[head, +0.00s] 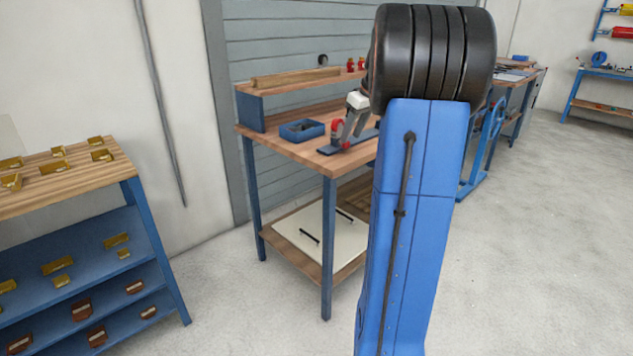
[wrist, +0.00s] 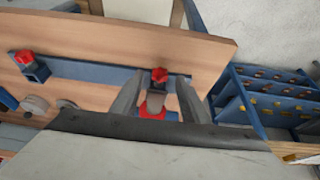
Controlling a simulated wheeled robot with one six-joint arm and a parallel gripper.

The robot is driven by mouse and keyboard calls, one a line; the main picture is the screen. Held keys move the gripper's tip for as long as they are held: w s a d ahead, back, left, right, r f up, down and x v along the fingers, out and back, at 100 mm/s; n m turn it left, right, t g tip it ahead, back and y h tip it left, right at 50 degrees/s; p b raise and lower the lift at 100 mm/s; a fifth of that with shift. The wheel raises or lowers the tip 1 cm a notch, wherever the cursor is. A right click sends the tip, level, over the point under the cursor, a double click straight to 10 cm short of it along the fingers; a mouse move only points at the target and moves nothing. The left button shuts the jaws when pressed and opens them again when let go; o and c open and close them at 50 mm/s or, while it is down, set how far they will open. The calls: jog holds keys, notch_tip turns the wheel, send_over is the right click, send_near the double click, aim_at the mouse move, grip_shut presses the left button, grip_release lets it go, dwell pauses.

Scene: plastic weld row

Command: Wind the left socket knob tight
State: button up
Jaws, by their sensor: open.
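A blue bar lies on the wooden bench top, seen in the wrist view (wrist: 88,70) and in the head view (head: 362,140). One red knob (wrist: 159,75) stands at the bar's right end in the wrist view. It shows between the tips of my open gripper (wrist: 160,84); I cannot tell whether the fingers touch it. A second red knob (wrist: 25,57) sits on a blue block further left along the bar. In the head view my gripper (head: 337,138) is low over the bar's left end, where the knob is hard to make out.
A blue tray (head: 302,131) sits on the bench (head: 290,147) left of my gripper. A raised shelf (head: 285,80) runs behind. A rack with brass parts (head: 70,190) stands at left. Grey discs (wrist: 36,104) show in the wrist view. Floor between rack and bench is clear.

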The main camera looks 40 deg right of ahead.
jog(key=v, duration=1.4)
jog(key=s+a+f+y, duration=0.1)
jog(key=s+a+f, duration=0.1)
jog(key=a+f, duration=0.3)
jog(key=s+a+f+t+y, duration=0.1)
jog(key=s+a+f, duration=0.2)
jog(key=a, duration=0.9)
jog(key=s+a+f+t+y, duration=0.1)
jog(key=s+a+f, duration=0.1)
jog(key=a+f, duration=0.6)
jog(key=shift+s+a+f+y, duration=0.2)
jog(key=shift+s+a+y, duration=0.1)
jog(key=m+t+h, duration=0.1)
jog(key=t+h, duration=0.1)
jog(key=t, duration=0.5)
send_near(348, 144)
jog(key=x, duration=0.8)
jog(key=shift+w+a, duration=0.1)
jog(key=shift+w, duration=0.1)
grip_shut()
